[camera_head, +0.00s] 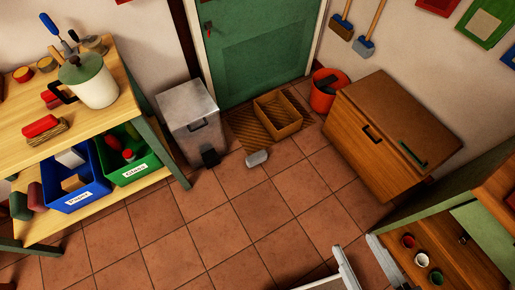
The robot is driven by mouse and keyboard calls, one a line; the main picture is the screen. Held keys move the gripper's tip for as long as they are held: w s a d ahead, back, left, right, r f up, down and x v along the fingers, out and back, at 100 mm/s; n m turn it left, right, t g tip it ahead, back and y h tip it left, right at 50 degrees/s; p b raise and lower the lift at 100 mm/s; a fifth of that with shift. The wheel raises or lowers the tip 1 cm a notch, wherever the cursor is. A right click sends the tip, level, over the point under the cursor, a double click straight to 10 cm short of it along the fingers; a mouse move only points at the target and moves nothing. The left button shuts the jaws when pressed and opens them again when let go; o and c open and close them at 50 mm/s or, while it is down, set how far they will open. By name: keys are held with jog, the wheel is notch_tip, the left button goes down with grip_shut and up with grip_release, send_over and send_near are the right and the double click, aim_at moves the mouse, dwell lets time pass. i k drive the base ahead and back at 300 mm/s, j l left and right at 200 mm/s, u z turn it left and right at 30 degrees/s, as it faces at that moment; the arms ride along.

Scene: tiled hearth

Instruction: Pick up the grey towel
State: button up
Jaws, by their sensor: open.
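A small light grey bundle (257,158) with rounded edges lies on the tiled floor, just in front of the brown doormat. It looks like the grey towel, folded or rolled, but it is too small to be sure. It lies apart from the grey pedal bin to its left. Nothing is touching it from above. I cannot make out my gripper in this view.
The grey bin (190,118) and the mat with a wooden tray (279,114) stand by the green door. A wooden cabinet (360,150) and orange bucket (323,100) are right. A shelf with blue (80,199) and green bins (134,173) is left. Middle floor is clear.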

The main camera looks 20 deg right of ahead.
aim_at(259, 157)
jog(key=k, duration=0.45)
jog(key=i+j+u, duration=0.1)
jog(key=i+j, duration=0.15)
jog(key=i, duration=0.35)
jog(key=i+j+u, duration=0.1)
jog(key=i, duration=0.5)
jog(key=i+j, duration=0.25)
jog(key=i, duration=0.4)
jog(key=i+j+u, duration=0.15)
jog(key=i, duration=0.45)
